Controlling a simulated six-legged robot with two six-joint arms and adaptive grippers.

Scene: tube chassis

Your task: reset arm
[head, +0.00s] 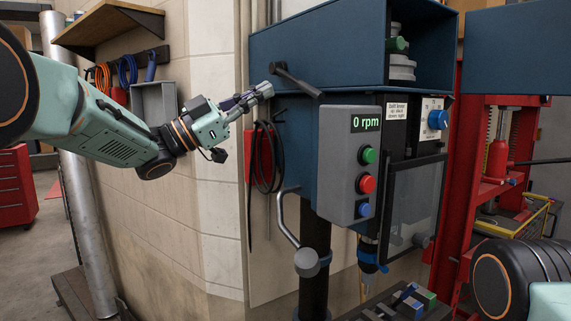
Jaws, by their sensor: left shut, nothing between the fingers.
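My left arm reaches in from the left, and its gripper (256,93) points right, shut and empty. It is in front of the wall, just left of the blue drill press housing (300,52). A dark lever (297,80) on the housing's side is close to the fingertips; I cannot tell whether they touch. Part of my right arm shows at the bottom right corner, but its gripper is out of view.
The drill press control box (348,165) reads 0 rpm and has green, red and blue buttons. A crank handle (288,222) sticks out below. A red press frame (468,150) stands right. A wooden shelf (104,24) and hanging cables are behind my left arm.

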